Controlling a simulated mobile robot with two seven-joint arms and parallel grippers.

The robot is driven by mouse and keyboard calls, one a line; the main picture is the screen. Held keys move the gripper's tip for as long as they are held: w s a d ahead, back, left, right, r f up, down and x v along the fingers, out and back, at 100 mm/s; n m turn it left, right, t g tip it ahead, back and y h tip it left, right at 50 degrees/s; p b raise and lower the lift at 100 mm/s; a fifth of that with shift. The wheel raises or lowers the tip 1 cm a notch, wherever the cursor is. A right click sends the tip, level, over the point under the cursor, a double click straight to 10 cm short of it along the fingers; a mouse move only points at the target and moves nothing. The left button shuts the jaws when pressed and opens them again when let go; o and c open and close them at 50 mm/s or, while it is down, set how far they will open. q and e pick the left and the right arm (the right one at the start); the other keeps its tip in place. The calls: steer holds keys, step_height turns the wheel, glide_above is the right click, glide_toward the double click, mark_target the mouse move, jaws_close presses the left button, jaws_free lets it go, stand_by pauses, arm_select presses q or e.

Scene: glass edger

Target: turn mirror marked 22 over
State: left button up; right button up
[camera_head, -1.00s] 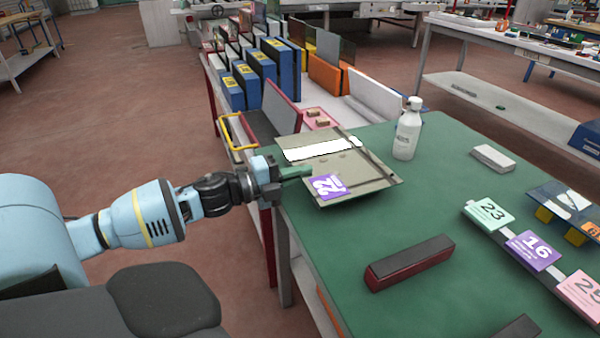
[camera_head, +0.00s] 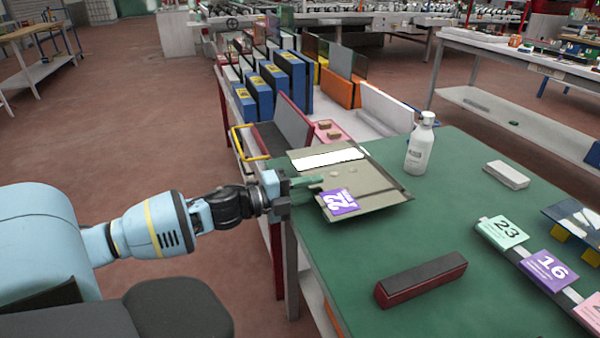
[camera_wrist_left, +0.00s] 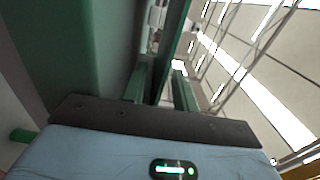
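The mirror marked 22 (camera_head: 375,190) lies roughly flat at the left end of the green table, with its purple label 22 (camera_head: 339,203) up near the corner closest to me. A bright white reflection crosses its far part. My left gripper (camera_head: 306,182) is at the mirror's left edge, with one green finger showing above the face. In the left wrist view, the mirror (camera_wrist_left: 262,85) reflects ceiling lights. Its edge runs between the two fingers (camera_wrist_left: 162,85), with some gap visible, so the gripper looks open around it. The lower finger is hidden in the head view. My right gripper is out of view.
A white bottle (camera_head: 420,145) stands just right of the mirror. A red block with a dark top (camera_head: 421,281) lies in front. A rack with labels 23 (camera_head: 503,231) and 16 (camera_head: 549,266) is at right. A yellow-handled cart (camera_head: 246,143) and upright panels stand behind.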

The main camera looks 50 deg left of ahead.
arm_select(q)
steer(key=p+v, duration=0.1)
steer(key=v, duration=0.6)
steer(key=shift+s, duration=0.35)
steer(key=shift+a+r, duration=0.1)
steer(key=shift+a, duration=0.05)
stand_by(0.5)
stand_by(0.3)
